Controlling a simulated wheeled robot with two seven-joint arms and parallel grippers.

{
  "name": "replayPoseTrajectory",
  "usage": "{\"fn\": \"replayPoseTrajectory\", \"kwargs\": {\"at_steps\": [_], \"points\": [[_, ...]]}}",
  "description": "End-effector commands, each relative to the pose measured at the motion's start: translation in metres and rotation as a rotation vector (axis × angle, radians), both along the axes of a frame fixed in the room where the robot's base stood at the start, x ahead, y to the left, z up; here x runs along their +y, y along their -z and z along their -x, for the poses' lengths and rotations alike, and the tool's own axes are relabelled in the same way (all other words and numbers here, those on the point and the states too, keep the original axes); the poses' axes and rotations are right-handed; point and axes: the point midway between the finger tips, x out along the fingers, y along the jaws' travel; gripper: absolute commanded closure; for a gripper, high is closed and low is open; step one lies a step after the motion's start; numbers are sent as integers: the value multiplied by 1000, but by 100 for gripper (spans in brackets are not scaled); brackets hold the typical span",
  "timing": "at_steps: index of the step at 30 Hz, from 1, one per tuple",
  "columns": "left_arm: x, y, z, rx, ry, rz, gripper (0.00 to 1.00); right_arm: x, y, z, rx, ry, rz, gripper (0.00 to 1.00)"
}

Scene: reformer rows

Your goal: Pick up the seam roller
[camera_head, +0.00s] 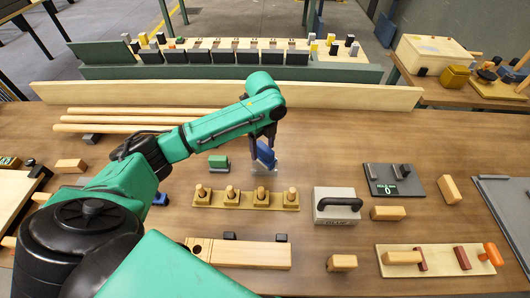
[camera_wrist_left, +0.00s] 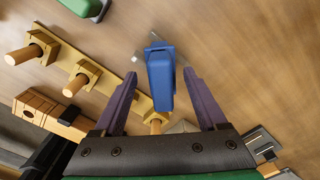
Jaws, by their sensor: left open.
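A blue-handled tool (camera_head: 266,154) stands upright on the brown table, with a pale grey part at its foot. It may be the seam roller, but I cannot tell for sure. My left gripper (camera_head: 263,142) points down over it from above. In the left wrist view the blue handle (camera_wrist_left: 161,80) lies between the two spread fingers of the left gripper (camera_wrist_left: 159,76), with a gap on each side. The left gripper is open and holds nothing. Its fingers partly hide the tool in the head view. My right gripper is not in view.
Just in front is a wooden peg rack (camera_head: 246,206) with several pegs. A small green block (camera_head: 219,163) stands to the left. A grey block with a black handle (camera_head: 337,206) and a dark plate (camera_head: 394,180) are to the right. Long wooden rods (camera_head: 150,112) lie behind left.

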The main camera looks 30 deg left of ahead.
Motion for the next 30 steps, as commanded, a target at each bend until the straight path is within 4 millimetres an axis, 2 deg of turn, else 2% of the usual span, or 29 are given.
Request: {"fn": "replayPoseTrajectory", "kwargs": {"at_steps": [4,7,9,14,15,17,18,21,30], "points": [[-1,23,0,5,0,-1,26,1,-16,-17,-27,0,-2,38],[0,43,0,3,1,-1,26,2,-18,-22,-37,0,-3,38],[0,49,-1,1,1,-1,26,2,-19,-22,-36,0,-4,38],[0,51,-1,-1,1,-2,26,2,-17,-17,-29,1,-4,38],[0,51,-1,-1,1,-2,29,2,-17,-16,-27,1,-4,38],[0,51,-1,-1,1,-2,52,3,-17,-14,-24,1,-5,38],[0,51,-1,-1,1,-2,68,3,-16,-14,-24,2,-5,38],[0,51,-1,0,1,-1,100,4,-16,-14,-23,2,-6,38],[0,48,-1,-2,1,-2,100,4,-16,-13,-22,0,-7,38]]}}
